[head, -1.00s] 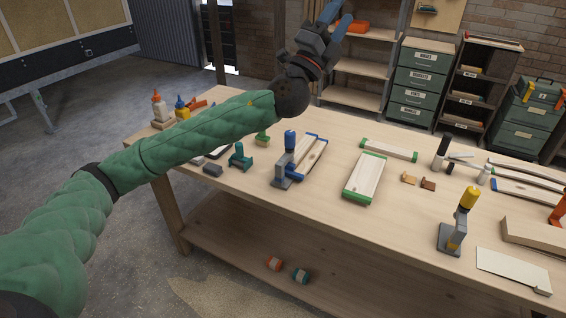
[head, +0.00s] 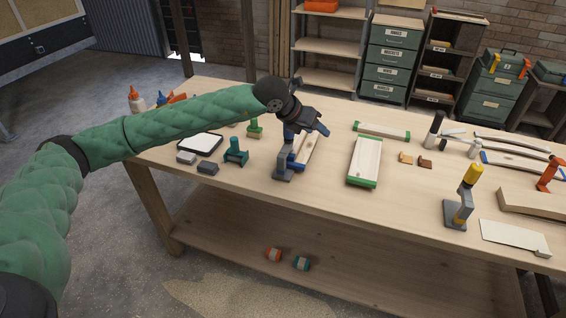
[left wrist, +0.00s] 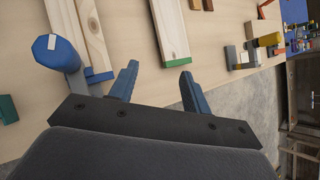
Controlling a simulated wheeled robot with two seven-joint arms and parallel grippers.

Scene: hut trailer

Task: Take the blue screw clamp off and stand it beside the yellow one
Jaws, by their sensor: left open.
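The blue screw clamp (head: 283,172) stands upright at the near left end of a wooden piece with blue ends (head: 303,150). Its upper part is partly hidden by my left gripper in the head view. My left gripper (head: 308,128) is open and empty, just above and beside the clamp's top. In the left wrist view the clamp's blue handle (left wrist: 58,52) is left of both fingers (left wrist: 160,70), not between them. The yellow clamp (head: 460,205) stands upright near the table's front edge, at right. It also shows in the left wrist view (left wrist: 266,41). My right gripper is not in view.
A green-ended wooden piece (head: 366,160) lies right of the blue clamp. A small teal clamp (head: 236,154) stands to its left. A pale sheet (head: 515,237) lies right of the yellow clamp. Bare tabletop (head: 405,195) lies between the green-ended piece and the yellow clamp.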

